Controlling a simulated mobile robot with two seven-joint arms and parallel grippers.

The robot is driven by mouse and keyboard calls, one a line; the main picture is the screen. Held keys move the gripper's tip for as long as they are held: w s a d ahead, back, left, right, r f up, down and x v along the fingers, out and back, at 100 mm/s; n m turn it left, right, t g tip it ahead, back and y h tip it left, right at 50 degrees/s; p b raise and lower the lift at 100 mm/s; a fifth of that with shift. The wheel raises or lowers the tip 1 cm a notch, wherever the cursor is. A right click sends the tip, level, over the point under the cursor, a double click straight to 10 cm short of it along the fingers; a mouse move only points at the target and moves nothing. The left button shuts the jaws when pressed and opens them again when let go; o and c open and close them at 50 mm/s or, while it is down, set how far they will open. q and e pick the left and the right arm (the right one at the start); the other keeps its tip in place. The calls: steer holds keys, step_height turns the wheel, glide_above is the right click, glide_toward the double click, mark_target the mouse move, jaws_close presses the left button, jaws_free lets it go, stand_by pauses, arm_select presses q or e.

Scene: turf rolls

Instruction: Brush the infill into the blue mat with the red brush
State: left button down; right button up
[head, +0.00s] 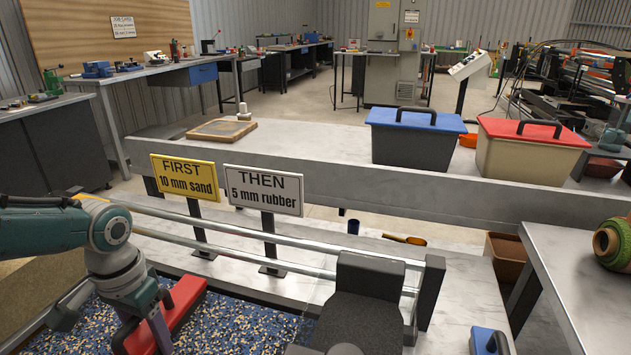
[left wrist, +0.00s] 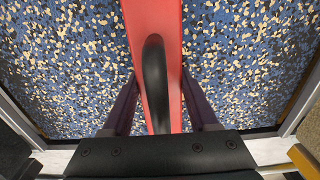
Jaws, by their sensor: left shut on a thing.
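The blue mat (head: 245,328) lies at the lower left of the head view. Tan and black granules are scattered thickly over it, with blue showing between them; the mat also fills most of the left wrist view (left wrist: 70,75). The red brush (head: 186,298) is over the mat, and its underside is hidden. My left gripper (head: 150,325) is shut on the brush's black handle. In the left wrist view, the fingers stand on both sides of the handle (left wrist: 155,80), above the red body (left wrist: 170,20). My right gripper is not in view.
A yellow sign (head: 185,177) and a white sign (head: 263,190) stand behind the mat. A blue-lidded bin (head: 415,142) and a red-lidded bin (head: 528,155) stand on the back bench. A blue-topped tool (head: 488,340) lies lower right.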

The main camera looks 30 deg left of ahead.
mark_target(94, 321)
arm_select(q)
steer(key=s+a+b, duration=0.1)
steer(key=a+b, duration=0.2)
steer(key=a, duration=0.1)
steer(key=s+a+b, duration=0.1)
steer(key=a+b, duration=0.2)
steer(key=a, duration=0.1)
steer(key=s+a+b, duration=0.2)
steer(key=a+b, duration=0.1)
steer(key=a, duration=0.1)
steer(key=shift+a+f, duration=0.25)
steer(key=shift+f, duration=0.05)
steer(key=shift+s+a+b, duration=0.1)
steer(key=shift+a+b, duration=0.2)
steer(key=shift+a, duration=0.05)
steer(key=shift+a+r, duration=0.2)
steer(key=shift+r, duration=0.05)
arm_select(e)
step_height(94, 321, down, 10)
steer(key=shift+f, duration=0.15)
arm_select(q)
steer(key=d+p, duration=0.2)
steer(key=w+d+p, duration=0.1)
steer(key=d+p, duration=0.3)
steer(key=shift+w+r, duration=0.15)
steer(key=shift+w, duration=0.25)
steer(key=shift+d, duration=0.2)
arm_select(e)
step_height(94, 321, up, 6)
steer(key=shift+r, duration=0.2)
